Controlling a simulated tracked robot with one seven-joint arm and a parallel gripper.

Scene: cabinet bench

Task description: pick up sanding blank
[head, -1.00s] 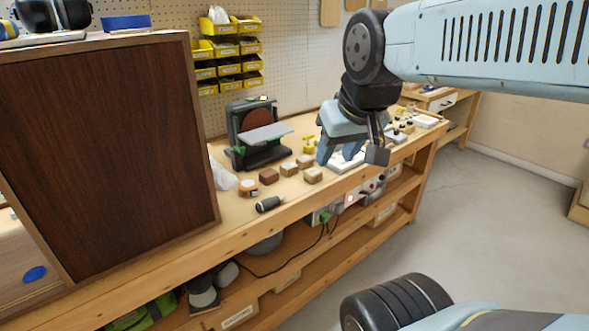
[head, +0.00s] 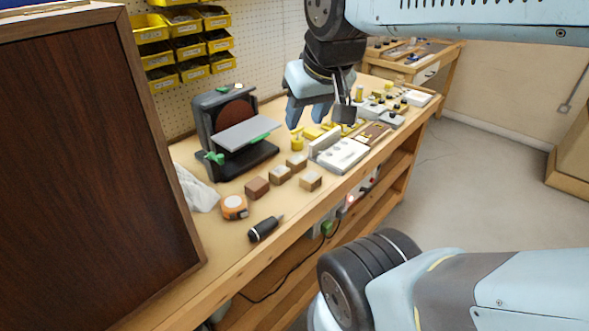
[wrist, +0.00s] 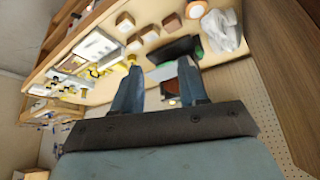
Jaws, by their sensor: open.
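Several small wooden blocks sit in a loose group on the bench, and I cannot tell which is the sanding blank. They are a reddish-brown block (head: 257,188), a tan-sided block (head: 280,175), a back block (head: 296,161) and a light block (head: 310,181) nearest the front edge. In the wrist view, blocks (wrist: 172,22) show beyond the fingertips. My gripper (head: 306,122) is open and empty, above the bench and behind the blocks in the head view. Its two spread fingers also show in the wrist view (wrist: 160,68), apart from every block.
A disc sander (head: 235,130) stands behind the blocks. A tape measure (head: 234,207), black screwdriver (head: 264,229) and clear bag (head: 196,190) lie at left. A white fixture (head: 342,155) stands right of the blocks. A dark cabinet panel (head: 95,170) blocks the left side.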

